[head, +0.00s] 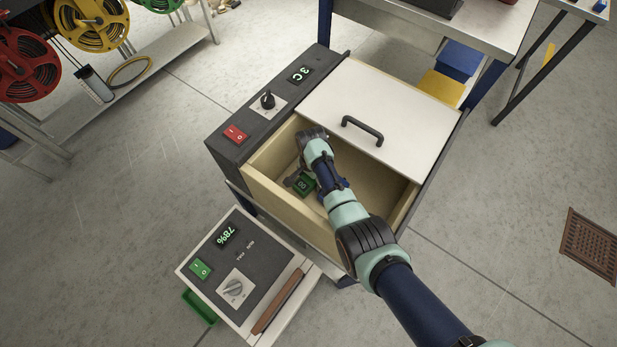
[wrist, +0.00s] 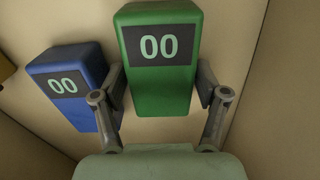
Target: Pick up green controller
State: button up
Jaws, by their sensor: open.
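The green controller (wrist: 160,85), a box with a dark "00" display, stands in the wooden bin in the wrist view. It also shows in the head view (head: 305,184), partly hidden by my gripper. My gripper (wrist: 164,88) is open, with one finger on each side of the green controller. The fingers look very close to its sides; I cannot tell whether they touch. In the head view my gripper (head: 301,182) reaches down into the bin. A blue controller (wrist: 72,88) with a "00" display stands just left of the green one, beside the left finger.
The bin's wooden walls (head: 268,188) surround the controllers. A white sliding lid (head: 385,105) with a black handle covers its far part. A control panel (head: 232,262) reading 78% stands in front. Hose reels (head: 92,22) are at upper left.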

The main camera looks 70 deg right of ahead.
jog(key=shift+w+r, duration=0.1)
jog(key=shift+r, duration=0.05)
jog(key=c, duration=1.1)
notch_tip(320, 180, up, 20)
jog(key=p, duration=0.9)
jog(key=shift+p, duration=0.35)
